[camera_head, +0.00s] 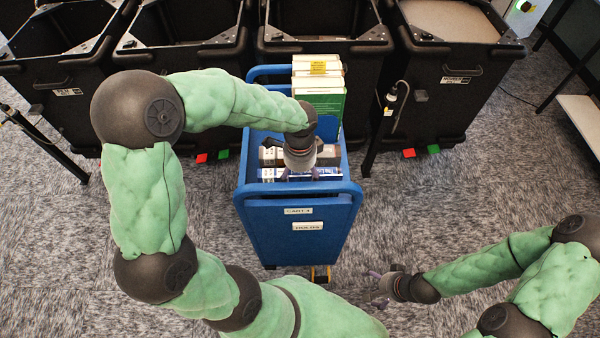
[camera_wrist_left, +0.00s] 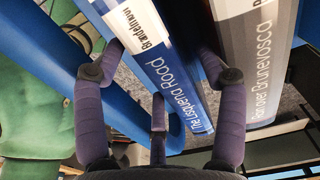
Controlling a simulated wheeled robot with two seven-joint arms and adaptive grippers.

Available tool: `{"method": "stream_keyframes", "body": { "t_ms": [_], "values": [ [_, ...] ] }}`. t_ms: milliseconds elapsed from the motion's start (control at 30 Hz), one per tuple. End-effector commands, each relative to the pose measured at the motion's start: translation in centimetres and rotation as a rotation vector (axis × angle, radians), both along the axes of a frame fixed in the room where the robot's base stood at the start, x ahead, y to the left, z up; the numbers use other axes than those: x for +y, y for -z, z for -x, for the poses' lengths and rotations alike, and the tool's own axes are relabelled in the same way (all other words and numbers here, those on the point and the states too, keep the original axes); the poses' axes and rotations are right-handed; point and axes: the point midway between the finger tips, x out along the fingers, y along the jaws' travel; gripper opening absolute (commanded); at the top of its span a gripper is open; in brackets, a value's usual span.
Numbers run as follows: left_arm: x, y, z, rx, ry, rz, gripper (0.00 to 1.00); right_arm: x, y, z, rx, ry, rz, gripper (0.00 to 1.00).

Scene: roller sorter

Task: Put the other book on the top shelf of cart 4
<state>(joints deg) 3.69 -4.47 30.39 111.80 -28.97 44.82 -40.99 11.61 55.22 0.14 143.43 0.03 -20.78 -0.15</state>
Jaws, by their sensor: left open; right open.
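Blue cart 4 (camera_head: 297,235) stands in the middle of the head view, with its label on the near side. A blue-and-white book (camera_head: 327,173) lies at the near end of its top, also seen in the left wrist view (camera_wrist_left: 165,75). A grey-and-white book (camera_head: 327,157) is just behind it, also in the left wrist view (camera_wrist_left: 245,60). My left gripper (camera_head: 300,175) is open over the blue-and-white book; in the wrist view its fingers (camera_wrist_left: 160,80) spread across that book's spine. Contact cannot be told. My right gripper (camera_head: 382,286) is open and empty, right of the cart.
A green book (camera_head: 322,101) and pale books (camera_head: 316,66) stand at the cart's far end. Several black bins (camera_head: 190,65) line the back. A black post (camera_head: 381,135) stands right of the cart. Carpet is clear on the near left and right.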

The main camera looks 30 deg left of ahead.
Motion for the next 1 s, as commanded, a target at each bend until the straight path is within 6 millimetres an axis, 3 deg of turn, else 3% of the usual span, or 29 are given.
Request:
{"method": "stream_keyframes", "body": {
  "t_ms": [167,500,700,1000],
  "values": [
    [0.0,-1.4,-0.2,-0.005,0.0,-0.001,0.73,0.0,0.0,0.0,0.0,0.0,0.0,0.94],
    [0.0,-7.9,-0.2,-0.009,0.0,0.001,0.73,0.0,0.0,0.0,0.0,0.0,0.0,0.94],
    [0.0,-10.8,-0.1,-0.007,-0.001,-0.001,0.73,0.0,0.0,0.0,0.0,0.0,0.0,0.94],
    [0.0,-12.1,-0.1,-0.004,-0.001,0.0,0.73,0.0,0.0,0.0,0.0,0.0,0.0,0.94]
  ]
}}
